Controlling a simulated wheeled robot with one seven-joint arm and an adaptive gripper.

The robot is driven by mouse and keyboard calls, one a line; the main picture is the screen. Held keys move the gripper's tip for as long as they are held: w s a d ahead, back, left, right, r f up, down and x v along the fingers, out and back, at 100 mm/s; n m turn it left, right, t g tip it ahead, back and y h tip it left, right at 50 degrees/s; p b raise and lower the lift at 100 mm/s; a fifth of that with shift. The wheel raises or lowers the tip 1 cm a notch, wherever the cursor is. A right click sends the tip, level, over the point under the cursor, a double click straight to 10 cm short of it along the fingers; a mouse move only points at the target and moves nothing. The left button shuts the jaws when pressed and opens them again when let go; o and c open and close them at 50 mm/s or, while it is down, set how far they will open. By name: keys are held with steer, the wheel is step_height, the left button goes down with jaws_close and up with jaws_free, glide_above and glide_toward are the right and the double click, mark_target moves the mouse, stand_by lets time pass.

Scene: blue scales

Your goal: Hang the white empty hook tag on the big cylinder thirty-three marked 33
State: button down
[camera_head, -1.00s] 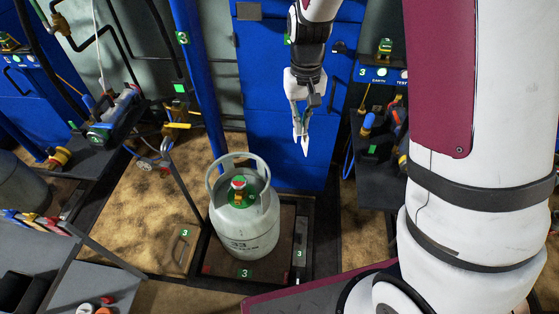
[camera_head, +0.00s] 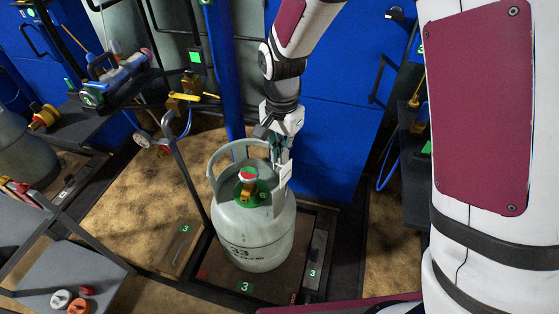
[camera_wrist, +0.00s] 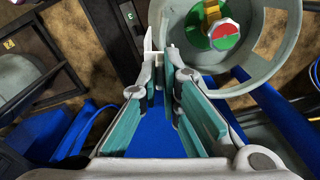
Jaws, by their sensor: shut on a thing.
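The grey-green cylinder marked 33 (camera_head: 257,238) stands upright on a low platform, with a ring-shaped handle collar around its red-and-green valve (camera_head: 247,176). My gripper (camera_head: 282,160) is just behind and right of the collar, pointing down. It is shut on the small white hook tag (camera_head: 285,174), which sticks out below the fingertips beside the collar rim. In the wrist view the tag (camera_wrist: 149,42) shows nearly edge-on between the fingertips, just left of the collar (camera_wrist: 262,78). I cannot tell whether tag and collar touch. The tag's hook is not clear.
The platform (camera_head: 215,277) carries a green 3 label. Blue cabinets (camera_head: 335,145) stand close behind. A metal post with a gauge (camera_head: 143,139) is left of the cylinder. A grey bench with caps (camera_head: 80,280) is at lower left. Sandy floor lies between.

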mark_target(280, 166)
steer(key=shift+a+f, duration=0.25)
stand_by(0.3)
steer(key=shift+f, duration=0.1)
steer(key=shift+f+b, duration=1.25)
steer(key=shift+f, duration=0.95)
steer(key=shift+f+p, duration=0.1)
steer(key=shift+p, duration=0.2)
steer(key=shift+f, duration=0.35)
steer(key=shift+f+b, duration=0.6)
steer(key=shift+f, duration=0.05)
steer(key=shift+f, duration=0.4)
steer(key=shift+f+b, duration=0.5)
